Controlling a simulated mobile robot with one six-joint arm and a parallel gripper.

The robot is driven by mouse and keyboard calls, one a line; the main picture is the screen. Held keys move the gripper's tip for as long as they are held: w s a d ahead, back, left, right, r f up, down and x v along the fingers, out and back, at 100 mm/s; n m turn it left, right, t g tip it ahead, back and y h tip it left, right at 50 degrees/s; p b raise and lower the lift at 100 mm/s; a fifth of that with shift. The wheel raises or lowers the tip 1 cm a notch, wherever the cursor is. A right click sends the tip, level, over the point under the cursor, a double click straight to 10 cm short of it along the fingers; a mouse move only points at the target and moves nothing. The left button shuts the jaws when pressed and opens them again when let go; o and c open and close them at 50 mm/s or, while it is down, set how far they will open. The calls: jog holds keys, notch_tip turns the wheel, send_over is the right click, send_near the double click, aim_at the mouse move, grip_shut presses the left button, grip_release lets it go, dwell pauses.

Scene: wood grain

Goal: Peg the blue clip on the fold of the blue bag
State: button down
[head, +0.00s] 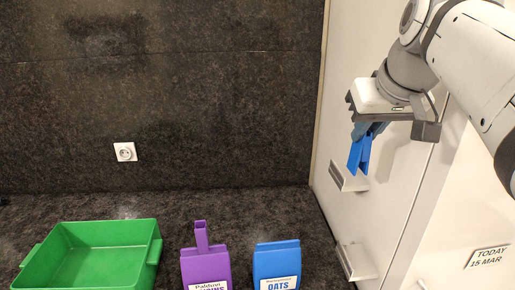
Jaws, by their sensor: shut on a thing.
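My gripper (382,124) is at the upper right in the head view, shut on the blue clip (359,156). The clip hangs below the fingers, its free end pointing down, in the air. The blue bag (277,261) stands upright on the dark counter at the bottom centre, with a white label reading OATS. Its top fold shows no clip. My gripper and the clip are above it and to its right, apart from it.
A purple bag (206,268) with a purple clip (201,236) on top stands left of the blue bag. A green tray (152,252) is at the lower left. A white cabinet with handles (348,177) rises at the right, close by the clip. A socket (125,152) is on the dark back wall.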

jog(key=shift+f, duration=0.1)
dwell(0.5)
jog(key=w+a+f+n+g+y, duration=0.3)
jog(key=a+f+n, duration=0.3)
jog(key=f+n, duration=0.2)
jog(key=w+a+f+n+g+y+b, duration=0.1)
jog(key=w+a+f+n+g+y, duration=0.2)
jog(key=a+f+n, duration=0.3)
notch_tip(320, 180, down, 3)
jog(key=n+g+y, duration=0.1)
jog(key=n, duration=0.3)
jog(key=shift+w+a+n, duration=0.15)
jog(key=shift+w+n, duration=0.1)
jog(key=shift+n, duration=0.05)
jog(key=shift+f+b, duration=0.1)
jog(key=shift+b, duration=0.5)
notch_tip(320, 180, down, 5)
jog(key=b, duration=0.4)
jog(key=shift+f+b, duration=1.05)
jog(key=shift+b, duration=0.85)
dwell(0.4)
